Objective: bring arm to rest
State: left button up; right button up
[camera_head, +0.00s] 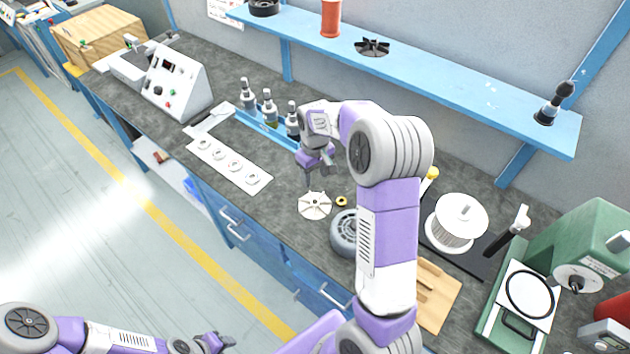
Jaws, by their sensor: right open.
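My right gripper (320,180) is open above the bench, pointing down, with its fingers just behind a white fan wheel (315,205) that lies on the bench top. I cannot tell whether the fingers touch the wheel. My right arm reaches in from the bottom and covers the middle of the bench. My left gripper (217,342) is low at the bottom edge, in front of the bench and away from it. It is too small to tell whether its jaws are open or shut.
A white strip with several round parts (230,166) lies left of the wheel, with bottles (270,107) behind it. A yellow ring (342,201) and a grey round housing (346,232) lie close right. A white spool (457,222) and green machine (585,250) stand farther right. A blue shelf (440,82) overhangs the back.

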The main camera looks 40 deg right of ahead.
jog(key=shift+r, duration=0.25)
dwell(0.4)
